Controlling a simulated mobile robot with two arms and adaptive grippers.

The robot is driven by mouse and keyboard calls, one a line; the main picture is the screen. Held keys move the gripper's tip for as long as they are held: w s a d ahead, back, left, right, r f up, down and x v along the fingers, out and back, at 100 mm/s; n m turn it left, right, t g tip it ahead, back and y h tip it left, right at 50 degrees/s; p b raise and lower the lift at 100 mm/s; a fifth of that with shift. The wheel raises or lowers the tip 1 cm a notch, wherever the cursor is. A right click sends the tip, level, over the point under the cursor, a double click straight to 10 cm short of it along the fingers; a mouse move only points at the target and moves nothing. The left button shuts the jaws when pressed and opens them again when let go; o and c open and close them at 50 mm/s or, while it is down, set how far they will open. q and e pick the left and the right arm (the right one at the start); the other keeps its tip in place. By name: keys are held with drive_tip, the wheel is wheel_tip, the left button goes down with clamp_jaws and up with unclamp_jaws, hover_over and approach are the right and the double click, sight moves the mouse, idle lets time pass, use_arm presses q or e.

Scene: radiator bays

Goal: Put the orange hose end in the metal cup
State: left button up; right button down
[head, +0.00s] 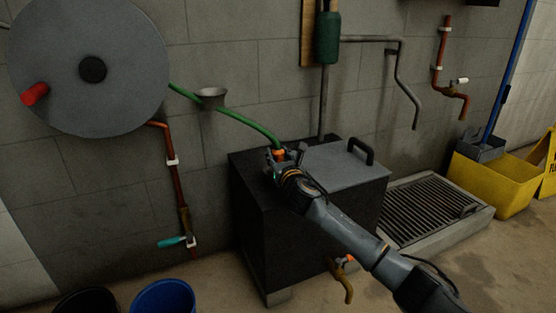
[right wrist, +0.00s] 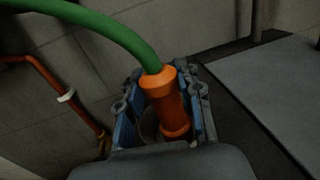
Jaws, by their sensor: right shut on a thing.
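The orange hose end (right wrist: 170,108) is at the tip of a green hose (head: 240,119). My right gripper (head: 279,158) is shut on the orange hose end, its blue-padded fingers on either side of it in the right wrist view (right wrist: 168,110). It holds the hose end at the left part of the dark tank's top. A grey metal cup (head: 211,97) is on the wall, up and to the left of the gripper, with the green hose passing by it. In the right wrist view a round greyish rim shows partly behind the hose end; I cannot tell what it is. My left gripper is not in view.
The dark tank (head: 252,218) has a grey lid (head: 335,168) with a black handle. A big hose reel (head: 95,40) is on the left wall. A floor grate (head: 430,210) and yellow bucket (head: 490,185) stand right. A blue bucket (head: 163,298) is front left.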

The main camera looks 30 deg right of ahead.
drive_tip(key=shift+r, duration=0.15)
drive_tip(key=c, duration=0.9)
unclamp_jaws()
drive_tip(key=shift+f, duration=0.2)
